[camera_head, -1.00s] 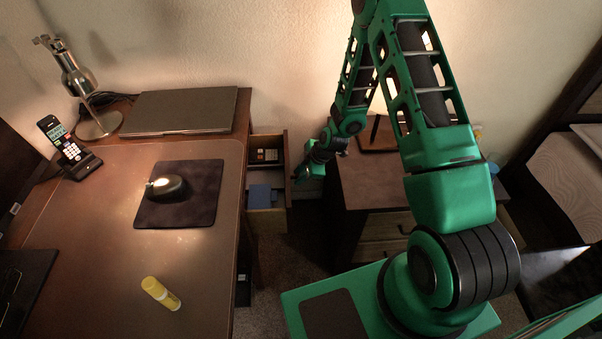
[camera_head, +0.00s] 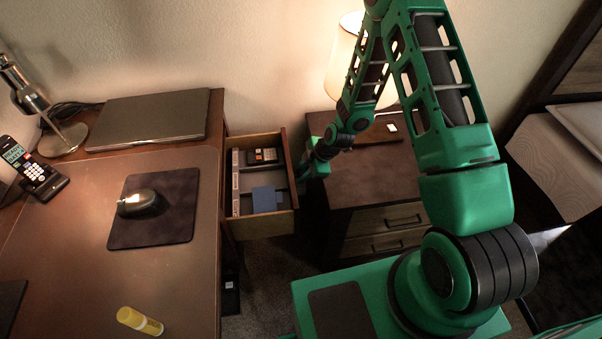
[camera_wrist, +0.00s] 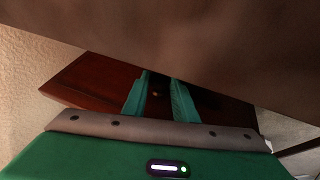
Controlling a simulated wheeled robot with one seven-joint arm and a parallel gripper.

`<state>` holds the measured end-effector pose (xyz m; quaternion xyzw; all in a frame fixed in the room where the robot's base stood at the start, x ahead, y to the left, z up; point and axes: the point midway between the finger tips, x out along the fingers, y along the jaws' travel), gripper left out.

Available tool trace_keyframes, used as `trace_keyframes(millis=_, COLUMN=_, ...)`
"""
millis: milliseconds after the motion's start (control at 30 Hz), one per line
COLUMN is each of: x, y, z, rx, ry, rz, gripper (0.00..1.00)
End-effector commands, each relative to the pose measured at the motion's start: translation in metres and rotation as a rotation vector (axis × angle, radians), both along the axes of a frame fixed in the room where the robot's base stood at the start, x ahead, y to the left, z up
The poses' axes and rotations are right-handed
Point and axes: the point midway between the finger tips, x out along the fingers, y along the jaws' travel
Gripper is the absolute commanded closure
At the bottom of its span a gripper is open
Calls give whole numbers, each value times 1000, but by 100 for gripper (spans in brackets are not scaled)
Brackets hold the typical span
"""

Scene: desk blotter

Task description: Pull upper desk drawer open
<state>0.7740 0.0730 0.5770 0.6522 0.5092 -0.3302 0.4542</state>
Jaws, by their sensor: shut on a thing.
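The upper desk drawer (camera_head: 262,226) stands well open in the head view, sticking out from the right side of the desk (camera_head: 190,275). Its light wood walls and inside are visible. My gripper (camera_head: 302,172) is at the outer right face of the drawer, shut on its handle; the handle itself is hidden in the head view. In the wrist view, the two green fingers of my gripper (camera_wrist: 158,97) are close together in front of dark reddish wood, and the handle cannot be made out there.
The drawer holds a dark calculator-like item (camera_head: 264,155) and a blue item (camera_head: 265,199). A dark nightstand (camera_head: 365,185) with a lamp (camera_head: 350,65) stands close to the right of my gripper. Dark carpet (camera_head: 270,270) shows between desk and nightstand.

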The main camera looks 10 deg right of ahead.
Motion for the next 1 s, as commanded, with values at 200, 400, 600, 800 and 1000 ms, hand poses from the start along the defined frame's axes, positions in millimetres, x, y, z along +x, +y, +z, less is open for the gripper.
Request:
trace_keyframes(millis=200, x=4, y=0, z=2, rx=0, ry=-7, rz=-3, gripper=56)
trace_keyframes(millis=400, x=2, y=0, z=2, rx=0, ry=-5, rz=-2, gripper=56)
trace_keyframes(millis=600, x=-1, y=-5, z=15, rx=0, ry=-6, rz=-3, gripper=56)
trace_keyframes(millis=800, x=-10, y=-18, z=45, rx=0, ry=-7, rz=-4, gripper=56)
trace_keyframes(millis=1000, x=-18, y=-30, z=74, rx=0, ry=-8, rz=-3, gripper=56)
